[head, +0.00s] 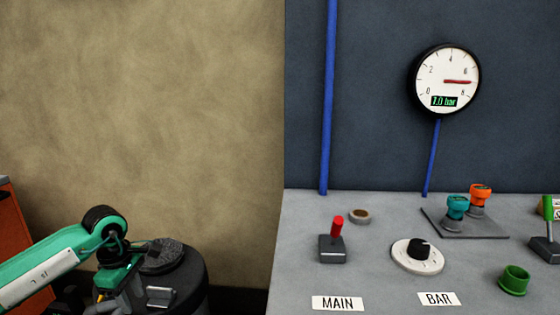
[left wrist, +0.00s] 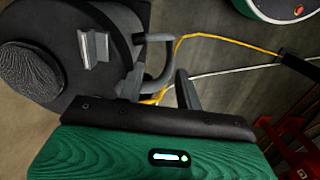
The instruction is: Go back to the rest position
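My left arm (head: 45,265) comes in low at the left of the head view, green and white with a dark wrist joint. It is well left of the grey bench. In the left wrist view my left gripper (left wrist: 160,88) shows two dark fingers standing apart with nothing held between them. Its fingertips are hard to make out in the head view. A dark drum (head: 190,285) is right beside the gripper; it also shows in the left wrist view (left wrist: 112,20). I cannot tell whether they touch. My right gripper is in neither view.
The grey bench (head: 290,225) carries a red-handled lever (head: 336,228), a dial (head: 418,256), teal (head: 457,207) and orange (head: 480,193) valve pieces and a green cup (head: 514,279). A gauge (head: 445,80) behind reads about 7 bar. A yellow cable (left wrist: 215,38) lies on the floor.

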